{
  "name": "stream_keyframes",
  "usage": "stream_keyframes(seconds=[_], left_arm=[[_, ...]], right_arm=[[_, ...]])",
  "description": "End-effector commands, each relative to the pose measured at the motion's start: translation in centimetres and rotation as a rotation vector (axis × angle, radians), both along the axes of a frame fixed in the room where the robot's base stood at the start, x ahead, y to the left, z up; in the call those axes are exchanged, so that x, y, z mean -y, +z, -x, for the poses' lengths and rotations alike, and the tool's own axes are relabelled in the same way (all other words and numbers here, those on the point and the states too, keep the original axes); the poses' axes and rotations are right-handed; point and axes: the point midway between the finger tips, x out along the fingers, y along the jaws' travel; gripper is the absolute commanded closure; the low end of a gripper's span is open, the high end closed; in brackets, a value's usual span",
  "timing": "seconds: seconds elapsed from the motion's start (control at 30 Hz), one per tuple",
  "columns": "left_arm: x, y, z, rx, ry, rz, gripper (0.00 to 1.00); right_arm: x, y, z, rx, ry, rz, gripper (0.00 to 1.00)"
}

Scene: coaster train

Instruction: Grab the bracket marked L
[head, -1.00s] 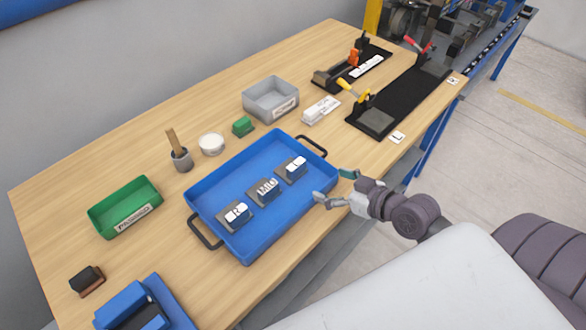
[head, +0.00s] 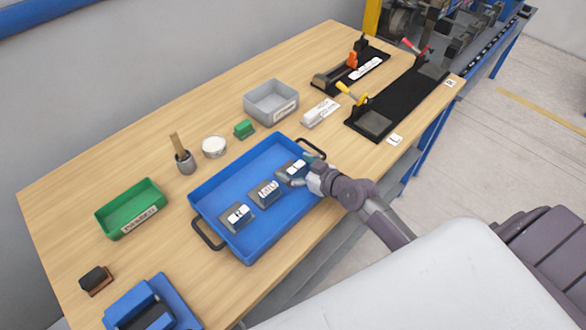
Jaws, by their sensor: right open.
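The bracket marked L (head: 293,169) is a dark grey block with a white label, lying at the right end of the blue tray (head: 213,183). My right gripper (head: 299,171) is open over the right part of that bracket, and its fingers partly cover it. I cannot tell whether the fingers touch it. A bracket with a longer label (head: 265,192) lies in the middle of the tray, and the bracket marked R (head: 237,217) lies at its left end. My left gripper is not in view.
The tray has black handles at both ends. Black fixtures (head: 400,96) with clamps are at the right.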

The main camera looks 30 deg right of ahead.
Motion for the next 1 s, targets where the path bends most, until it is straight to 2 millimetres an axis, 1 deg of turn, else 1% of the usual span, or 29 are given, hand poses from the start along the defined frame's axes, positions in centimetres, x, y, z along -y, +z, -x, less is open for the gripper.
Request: stream_keyframes(seconds=[0.03,0.1,0.3,0.37,0.4,0.47,0.5,0.57,0.6,0.83,1.0], left_arm=[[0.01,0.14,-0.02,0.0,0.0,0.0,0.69],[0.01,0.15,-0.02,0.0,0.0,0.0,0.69],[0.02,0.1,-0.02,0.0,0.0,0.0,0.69],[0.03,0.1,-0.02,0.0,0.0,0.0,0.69],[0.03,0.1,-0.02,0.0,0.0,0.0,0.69],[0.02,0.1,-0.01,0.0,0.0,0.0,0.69],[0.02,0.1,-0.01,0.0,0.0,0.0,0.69],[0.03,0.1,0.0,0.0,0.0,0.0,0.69],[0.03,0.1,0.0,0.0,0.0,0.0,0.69],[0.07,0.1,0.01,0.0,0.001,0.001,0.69],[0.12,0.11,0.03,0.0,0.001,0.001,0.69]], right_arm=[[-0.14,-0.1,-0.47,0.0,0.0,0.0,0.12],[-0.22,-0.35,-0.7,-0.001,0.0,0.0,0.12],[-0.25,-0.42,-0.71,-0.001,0.0,0.001,0.12],[-0.24,-0.43,-0.7,-0.001,0.0,0.001,0.21],[-0.24,-0.43,-0.7,-0.001,0.0,0.001,0.28],[-0.24,-0.41,-0.7,-0.001,0.0,0.001,0.38],[-0.23,-0.41,-0.7,-0.001,0.0,0.001,0.44],[-0.23,-0.41,-0.7,-0.001,0.0,0.001,0.54],[-0.23,-0.42,-0.69,-0.001,0.0,0.001,0.61],[-0.23,-0.42,-0.69,-0.002,0.0,0.002,0.99],[-0.21,-0.24,-0.76,0.003,0.0,0.001,1.0]])
